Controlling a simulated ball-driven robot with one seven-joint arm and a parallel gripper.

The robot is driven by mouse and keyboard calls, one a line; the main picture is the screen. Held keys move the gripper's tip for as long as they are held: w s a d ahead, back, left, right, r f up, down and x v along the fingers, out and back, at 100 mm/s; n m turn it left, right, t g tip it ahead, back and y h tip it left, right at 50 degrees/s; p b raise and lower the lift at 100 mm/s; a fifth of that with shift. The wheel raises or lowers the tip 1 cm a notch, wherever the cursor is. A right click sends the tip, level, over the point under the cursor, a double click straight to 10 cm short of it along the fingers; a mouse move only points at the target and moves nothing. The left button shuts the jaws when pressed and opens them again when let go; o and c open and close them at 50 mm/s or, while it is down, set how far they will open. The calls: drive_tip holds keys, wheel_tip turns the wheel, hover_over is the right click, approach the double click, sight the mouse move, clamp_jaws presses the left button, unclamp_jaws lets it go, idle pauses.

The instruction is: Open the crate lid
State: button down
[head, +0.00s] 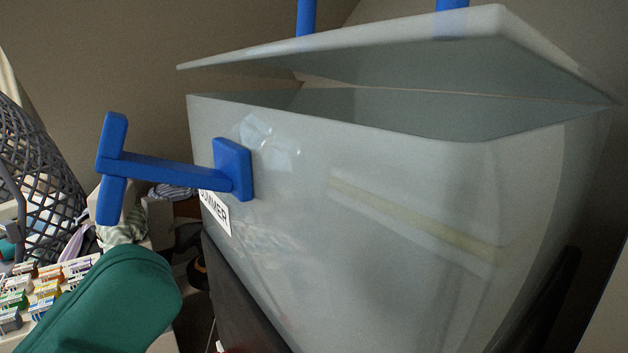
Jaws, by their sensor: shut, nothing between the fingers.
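The crate (330,240) is a large, pale grey, see-through box that fills the middle and right of the head view. Its lid (420,50) is tilted up a little, with a gap between it and the front rim. The gap narrows toward the far right, where lid and rim look close together. Two blue posts (307,16) rise from the lid's top and are cut off by the frame's upper edge. A blue T-shaped handle (170,170) sticks out from the crate's front wall at the left. My gripper is not in view.
A white label (216,212) is on the crate beneath the handle. A dark green, rounded, case-like thing (115,300) is at lower left. Several small coloured boxes (45,290) and a dark lattice basket (35,170) stand at far left. A wall is close behind the crate.

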drive_tip(key=p, duration=0.4)
approach(341, 54)
drive_tip(key=x, duration=0.4)
drive_tip(key=shift+d+r, duration=0.15)
drive_tip(key=shift+r, duration=0.05)
drive_tip(key=shift+w+d+r+p, duration=0.3)
drive_tip(key=shift+w+d+r, duration=0.1)
drive_tip(key=shift+d, duration=0.1)
